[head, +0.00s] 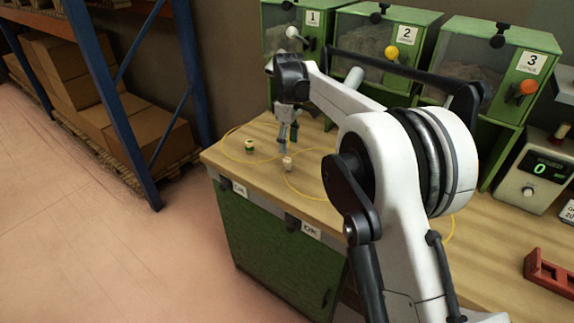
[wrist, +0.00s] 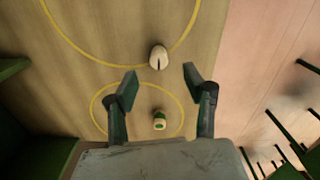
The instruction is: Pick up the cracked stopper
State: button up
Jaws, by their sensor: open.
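A pale stopper (wrist: 159,57) with a dark line like a crack in its top stands on the bench, at the edge of a yellow ring; it also shows in the head view (head: 287,163). My gripper (wrist: 160,77) is open and empty above the bench, pointing down. In the wrist view the pale stopper appears just beyond the fingertips and the green-banded one between the fingers, nearer the palm.
Green bins numbered 1 (head: 291,27), 2 (head: 385,48) and 3 (head: 487,75) stand along the back of the wooden bench (head: 222,152). A scale (head: 532,175) with a display and a red holder (head: 549,275) are at the right. Open floor lies left of the bench.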

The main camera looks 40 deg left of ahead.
aim_at(287, 159)
notch_tip(287, 159, down, 5)
jog(key=shift+r, duration=0.2)
jog(key=shift+w+a+f, duration=0.1)
jog(key=shift+a+f, duration=0.15)
jog(key=shift+f, duration=1.05)
jog(key=shift+a+f, duration=0.2)
jog(key=shift+f, duration=1.1)
jog(key=c, duration=0.8)
